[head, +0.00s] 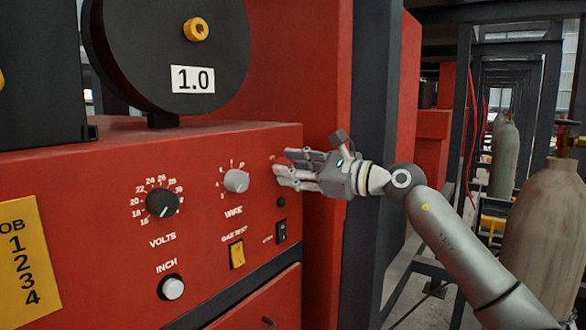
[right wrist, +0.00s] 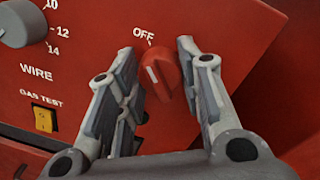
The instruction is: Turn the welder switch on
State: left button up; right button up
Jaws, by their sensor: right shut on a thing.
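The welder (head: 110,180) is a red box with a control panel, on the left of the head view. Its red rotary switch (right wrist: 160,72) shows in the right wrist view, with the word OFF at its upper left and a white pointer mark tilted toward that word. My right gripper (head: 280,170) is at the panel's upper right and hides the switch in the head view. In the right wrist view my right gripper (right wrist: 160,65) has one finger on each side of the switch and is shut on it. My left gripper is not in view.
A grey WIRE knob (head: 236,181), a black VOLTS knob (head: 162,203), a yellow gas test switch (head: 237,255) and a black rocker switch (head: 281,231) share the panel. A dark post (head: 370,150) stands right of the welder. Gas cylinders (head: 548,230) stand at the far right.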

jog(key=m, duration=0.5)
jog(key=shift+r+p, duration=0.1)
jog(key=shift+p, duration=0.2)
jog(key=m, duration=0.3)
jog(key=shift+t+p, duration=0.3)
jog(key=shift+p, duration=0.1)
jog(key=shift+d+r+m+p, duration=0.1)
jog(key=shift+m+p, duration=0.4)
jog(key=shift+m, duration=0.5)
jog(key=shift+m+p, duration=0.65)
jog(key=shift+m, duration=0.25)
jog(key=m+p, duration=0.4)
jog(key=shift+r+t+p, duration=0.1)
jog(key=shift+t+p, duration=0.2)
jog(key=shift+f+m+p, duration=0.2)
jog(key=shift+m+p, duration=1.1)
jog(key=shift+p, duration=0.05)
